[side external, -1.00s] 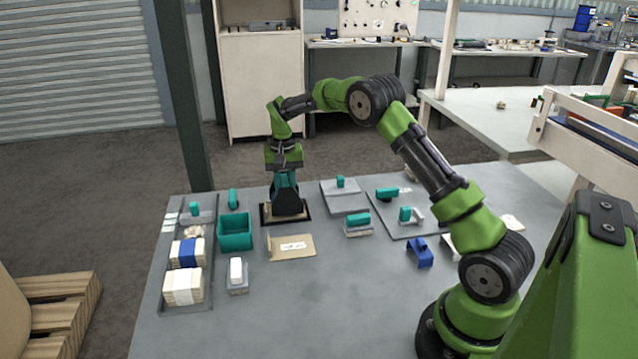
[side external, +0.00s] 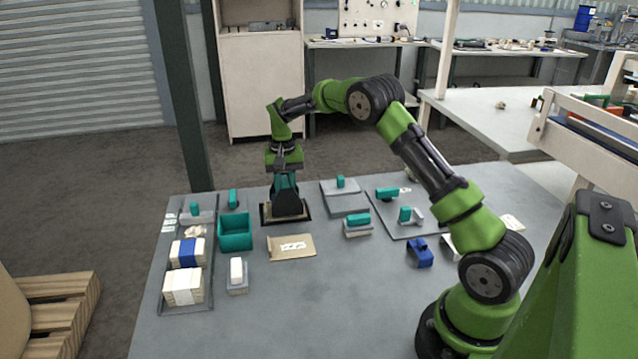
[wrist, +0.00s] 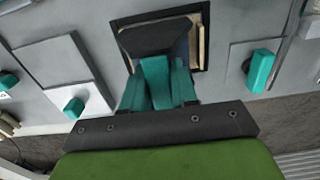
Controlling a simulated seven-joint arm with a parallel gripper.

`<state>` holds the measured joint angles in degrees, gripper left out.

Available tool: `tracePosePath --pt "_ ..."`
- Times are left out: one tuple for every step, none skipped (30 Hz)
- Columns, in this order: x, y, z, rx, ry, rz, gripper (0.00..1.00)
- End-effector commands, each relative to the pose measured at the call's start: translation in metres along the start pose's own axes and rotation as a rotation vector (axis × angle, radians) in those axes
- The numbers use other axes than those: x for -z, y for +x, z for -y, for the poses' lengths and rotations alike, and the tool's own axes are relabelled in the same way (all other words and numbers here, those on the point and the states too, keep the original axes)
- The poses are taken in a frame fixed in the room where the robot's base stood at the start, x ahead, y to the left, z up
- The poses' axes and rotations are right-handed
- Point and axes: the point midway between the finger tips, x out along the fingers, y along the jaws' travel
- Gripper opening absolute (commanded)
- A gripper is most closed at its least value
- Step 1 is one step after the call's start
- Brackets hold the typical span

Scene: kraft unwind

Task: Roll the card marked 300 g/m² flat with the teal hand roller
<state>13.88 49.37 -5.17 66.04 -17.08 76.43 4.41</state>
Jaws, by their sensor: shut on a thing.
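My gripper (side external: 285,181) points down at the back of the table and is shut on the teal handle of a tool with a wide dark body (side external: 286,205). In the wrist view the dark body (wrist: 158,38) shows beyond the teal fingers. The tool is over a black-edged frame with a tan inside (side external: 268,217); I cannot tell whether it touches. A brown card (side external: 278,254) with a white marked label lies on the table in front of the frame. The marking is too small to read, so I cannot confirm 300 g/m². Any roller surface is hidden.
A teal bin (side external: 236,241) stands left of the frame. A long grey tray (side external: 184,309) with banded stacks is at the left. Several teal-handled items, a grey board (side external: 382,222) and a blue holder (side external: 420,254) stand to the right. The table's front middle is clear.

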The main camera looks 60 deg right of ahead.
Motion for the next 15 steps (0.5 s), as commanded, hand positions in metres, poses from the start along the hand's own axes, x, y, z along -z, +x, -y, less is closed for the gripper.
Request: tracePosePath --pt "0.0003 -0.0001 0.0002 0.001 0.000 -0.002 0.00" --pt "0.0004 0.0002 0.0002 0.001 0.000 -0.002 0.00" --pt "0.0004 0.0007 0.0002 0.001 0.000 -0.002 0.00" --pt "0.0004 0.0011 0.0002 0.001 0.000 -0.002 0.00" --pt "0.0004 0.0015 0.0002 0.001 0.000 -0.002 0.00" --pt "0.0004 0.0019 0.0002 0.001 0.000 -0.002 0.00" --pt "0.0004 0.0023 0.0002 0.001 0.000 -0.002 0.00" --pt "0.0004 0.0027 0.0002 0.001 0.000 -0.002 0.00" --pt "0.0005 0.0032 0.0002 0.001 0.000 -0.002 0.00" --pt "0.0005 0.0035 0.0002 0.001 0.000 -0.002 0.00" --pt "0.0005 0.0039 0.0002 0.001 0.000 -0.002 0.00" --pt "0.0005 0.0044 0.0002 0.001 0.000 -0.002 0.00" --pt "0.0005 0.0047 0.0002 0.001 0.000 -0.002 0.00" --pt "0.0005 0.0051 0.0001 0.001 0.000 -0.002 0.00" --pt "0.0005 0.0057 0.0001 0.000 -0.001 -0.002 0.00"
